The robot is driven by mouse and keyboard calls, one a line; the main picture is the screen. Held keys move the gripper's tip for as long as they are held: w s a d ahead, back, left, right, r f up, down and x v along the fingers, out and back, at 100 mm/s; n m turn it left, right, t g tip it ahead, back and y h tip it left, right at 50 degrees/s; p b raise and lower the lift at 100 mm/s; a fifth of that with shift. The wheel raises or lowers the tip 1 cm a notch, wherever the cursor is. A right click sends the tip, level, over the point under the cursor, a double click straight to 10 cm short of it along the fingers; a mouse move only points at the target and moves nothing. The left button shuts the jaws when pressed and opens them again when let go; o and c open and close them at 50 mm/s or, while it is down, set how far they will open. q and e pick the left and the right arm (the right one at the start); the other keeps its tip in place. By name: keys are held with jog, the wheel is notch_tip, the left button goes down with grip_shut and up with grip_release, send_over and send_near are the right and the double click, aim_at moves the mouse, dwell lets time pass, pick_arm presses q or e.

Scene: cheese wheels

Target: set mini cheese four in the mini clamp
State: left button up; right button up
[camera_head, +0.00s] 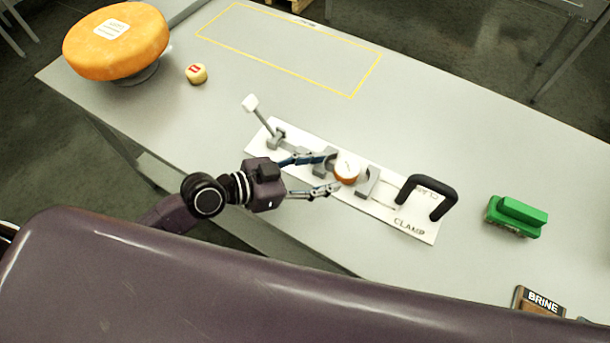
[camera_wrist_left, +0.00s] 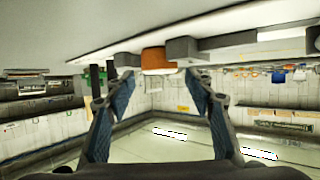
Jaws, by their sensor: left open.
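A small cheese (camera_head: 347,170) with orange sides and a pale, marked top sits on the mini clamp (camera_head: 415,222), between its two grey jaw blocks. I cannot read a number on it. My left gripper (camera_head: 329,173) is open just to the left of this cheese, its fingertips apart and close to it. In the left wrist view the orange cheese (camera_wrist_left: 155,61) shows beyond the open fingers (camera_wrist_left: 160,78), between grey blocks. The clamp's lever with a white knob (camera_head: 250,103) stands raised at the left end. My right gripper is not in view.
A large orange cheese wheel (camera_head: 115,42) stands at the table's far left, with another small cheese (camera_head: 196,73) beside it. A black handle (camera_head: 432,187) rises at the clamp's right end. A green block (camera_head: 516,215) and a BRINE sign (camera_head: 540,301) lie right. The yellow-outlined area (camera_head: 290,50) is empty.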

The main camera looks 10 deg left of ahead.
pick_arm(q)
jog(key=v, duration=0.3)
jog(key=shift+s+a+b, duration=0.25)
jog(key=shift+a+b, duration=0.05)
jog(key=shift+b, duration=0.1)
jog(key=shift+s+a+r, duration=0.3)
jog(key=shift+a+r, duration=0.05)
jog(key=shift+r, duration=0.05)
